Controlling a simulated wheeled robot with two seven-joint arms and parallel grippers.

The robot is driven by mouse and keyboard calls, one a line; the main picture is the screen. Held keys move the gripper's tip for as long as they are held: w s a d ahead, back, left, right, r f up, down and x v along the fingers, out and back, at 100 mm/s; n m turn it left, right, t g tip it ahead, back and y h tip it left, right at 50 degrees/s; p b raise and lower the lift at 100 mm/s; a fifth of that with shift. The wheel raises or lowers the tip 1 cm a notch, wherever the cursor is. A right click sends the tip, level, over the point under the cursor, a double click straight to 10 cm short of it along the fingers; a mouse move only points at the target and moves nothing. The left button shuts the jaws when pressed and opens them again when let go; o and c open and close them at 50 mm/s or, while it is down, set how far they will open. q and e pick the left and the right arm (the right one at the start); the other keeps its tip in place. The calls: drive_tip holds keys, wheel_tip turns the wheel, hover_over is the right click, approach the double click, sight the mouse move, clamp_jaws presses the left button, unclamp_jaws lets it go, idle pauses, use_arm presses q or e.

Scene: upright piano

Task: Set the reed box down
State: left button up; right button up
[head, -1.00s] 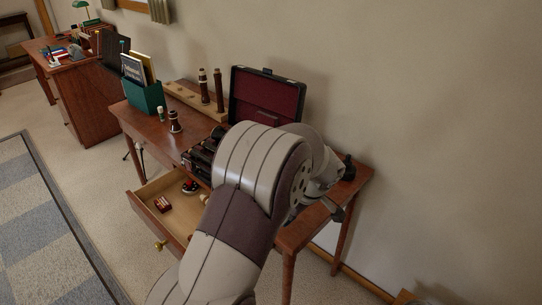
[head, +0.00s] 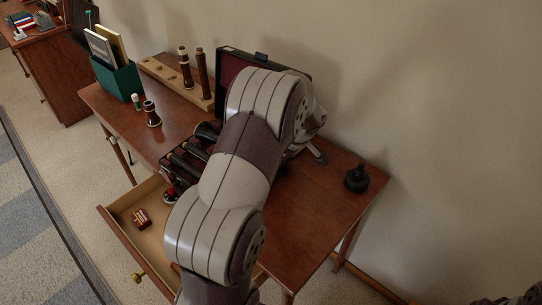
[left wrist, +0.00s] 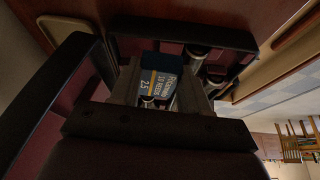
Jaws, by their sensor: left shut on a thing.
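The reed box (left wrist: 160,78) is small, dark blue and white with an orange stripe and the label "10 reeds 2.5". In the left wrist view it sits between the fingers of my left gripper (left wrist: 163,88), which is shut on it. Dark instrument parts and the case's dark rim (left wrist: 185,32) show close around it; I cannot tell whether the box touches them. In the head view my arm reaches over the open instrument case (head: 235,62) and hides the gripper and the box. My right gripper is not in view.
The wooden desk (head: 315,215) is clear at the right, except for a small black object (head: 356,178). A drawer (head: 125,205) stands open at the front with a small red box (head: 141,218) inside. A peg rack (head: 160,72) and green book holder (head: 118,80) stand at left.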

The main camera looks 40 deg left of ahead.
use_arm(q)
drive_tip(key=w+a+f, duration=0.4)
drive_tip(key=a, duration=0.1)
drive_tip(key=shift+p, duration=0.3)
drive_tip(key=shift+w+a+f, duration=0.1)
drive_tip(key=shift+f, duration=0.1)
drive_tip(key=f, duration=0.3)
drive_tip(key=shift+s+d+f, duration=0.15)
drive_tip(key=shift+s+d, duration=0.05)
drive_tip(key=shift+w+f, duration=0.1)
drive_tip(key=shift+f, duration=0.05)
drive_tip(key=o, duration=0.6)
drive_tip(key=shift+a, duration=0.1)
drive_tip(key=shift+o, duration=0.8)
